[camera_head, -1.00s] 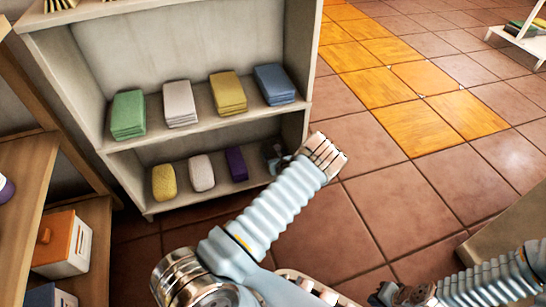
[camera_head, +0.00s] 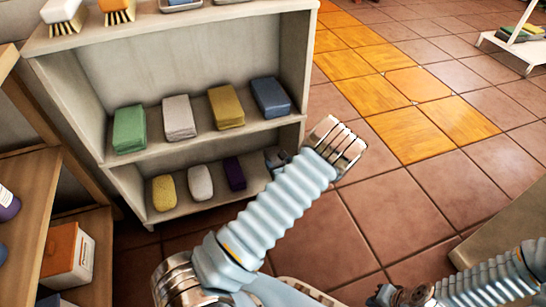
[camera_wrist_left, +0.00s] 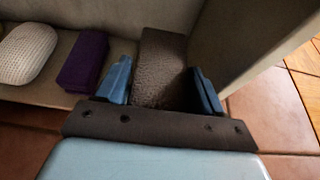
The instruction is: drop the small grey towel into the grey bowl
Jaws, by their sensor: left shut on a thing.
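The small grey towel (camera_wrist_left: 160,70) is a dark grey-brown, rough-textured piece in the left wrist view. It lies between the two blue fingers of my left gripper (camera_wrist_left: 160,88), which is shut on it. In the head view my left gripper (camera_head: 276,158) is at the right end of the lower shelf, mostly hidden behind my arm, and the towel cannot be made out there. My right gripper (camera_head: 386,296) is small and dark at the bottom edge, and its jaws are unclear. The grey bowl is not in view.
The shelf unit (camera_head: 190,65) holds folded green, white, yellow and blue cloths above. On the lower shelf lie a yellow sponge (camera_head: 164,193), a white one (camera_head: 200,183) and a purple block (camera_head: 235,173). A wooden rack (camera_head: 40,205) stands left. Tiled floor (camera_head: 390,205) is open at right.

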